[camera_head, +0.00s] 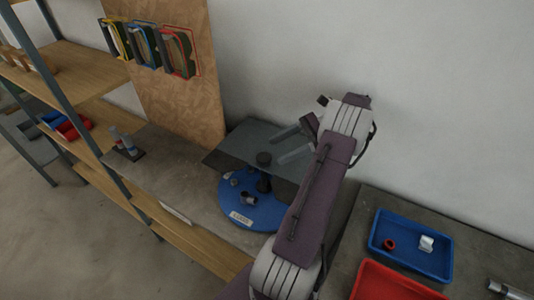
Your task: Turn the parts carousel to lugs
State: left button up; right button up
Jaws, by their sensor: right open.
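The parts carousel (250,212) is a blue round disc on the grey bench, with a white label (241,218) on its front edge; the label's print is too small to read. A few small grey parts (248,197) sit on the disc. A dark, see-through square cover (240,150) lies over its back part, and a black post with a knob (264,158) stands at the middle. My right gripper (281,148) is open, its two fingers pointing left, close to the right of the knob. My arm hides the carousel's right side. My left gripper is not in view.
A blue tray (428,263) with a red part and a white part, and a red tray (385,285), stand at the right. A small stand (125,150) is on the bench at left. Wooden shelves (95,112) fill the left; a board with colored frames (180,100) stands behind.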

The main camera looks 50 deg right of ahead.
jog(key=s+r, duration=0.1)
jog(key=s+r+p, duration=0.1)
jog(key=s, duration=0.1)
jog(key=s+p, duration=0.1)
jog(key=shift+s+d+r, duration=0.35)
jog(key=shift+r, duration=0.05)
